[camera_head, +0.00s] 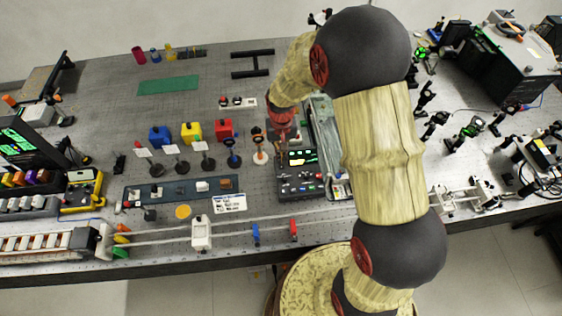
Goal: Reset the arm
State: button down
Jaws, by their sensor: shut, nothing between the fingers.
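My arm rises from the lower right, bends at the top and comes down to the left over the bench. My gripper (281,178) hangs at its end, pointing down, small and partly blended with what lies behind it. It is shut and empty, close to the left side of a black instrument with a lit green display (302,157). I cannot tell how high it is above the bench or whether it touches anything.
Blue (160,136), yellow (191,132) and red (224,129) blocks stand left of my gripper, with several small posts before them. A long rail (330,218) with carriers runs along the front edge. A green mat (168,85) lies at the back left, with bare bench nearby.

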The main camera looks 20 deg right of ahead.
jog(key=shift+r+p, duration=0.35)
jog(key=shift+r, duration=0.45)
jog(key=shift+s+f, duration=0.1)
jog(key=shift+s, duration=0.25)
jog(key=shift+n+g, duration=0.4)
jog(key=shift+g, duration=0.2)
jog(key=s, duration=0.4)
jog(key=shift+s, duration=0.15)
jog(key=s+r+n+t+b, duration=0.1)
jog(key=s+r+t+b, duration=0.5)
jog(key=s+r+b, duration=0.8)
jog(key=s+r, duration=0.2)
jog(key=s, duration=0.1)
jog(key=shift+s+t, duration=0.25)
jog(key=shift+t, duration=0.15)
